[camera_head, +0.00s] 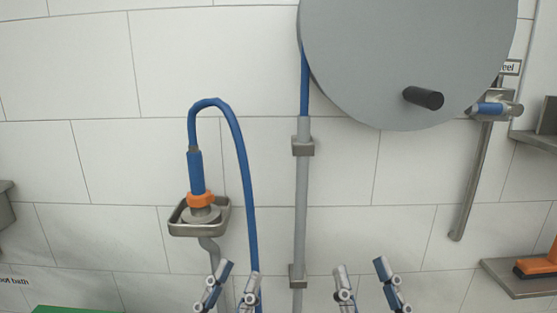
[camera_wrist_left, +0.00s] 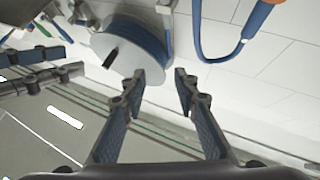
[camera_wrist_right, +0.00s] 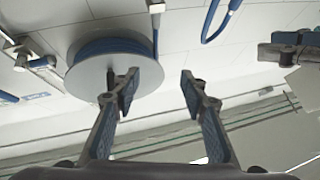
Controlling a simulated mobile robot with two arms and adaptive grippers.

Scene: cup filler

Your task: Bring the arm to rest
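My left gripper (camera_head: 233,284) is at the bottom of the head view, with its fingers spread apart and nothing between them. In the left wrist view its open fingers (camera_wrist_left: 158,84) show the same empty gap. My right gripper (camera_head: 366,283) is to the right of it at the same height, also open and empty. Its spread fingers show in the right wrist view (camera_wrist_right: 160,85). Both grippers are apart from each other and appear to hold nothing. The rest of both arms is out of the head view.
A grey hose reel (camera_head: 400,55) with a black handle (camera_head: 423,97) hangs on the tiled wall. A blue hose (camera_head: 240,150) runs to an orange-collared nozzle (camera_head: 200,199) in a wall holder (camera_head: 222,225). A shelf (camera_head: 520,281) with an orange brush (camera_head: 540,262) is at right. A green surface (camera_head: 65,309) shows lower left.

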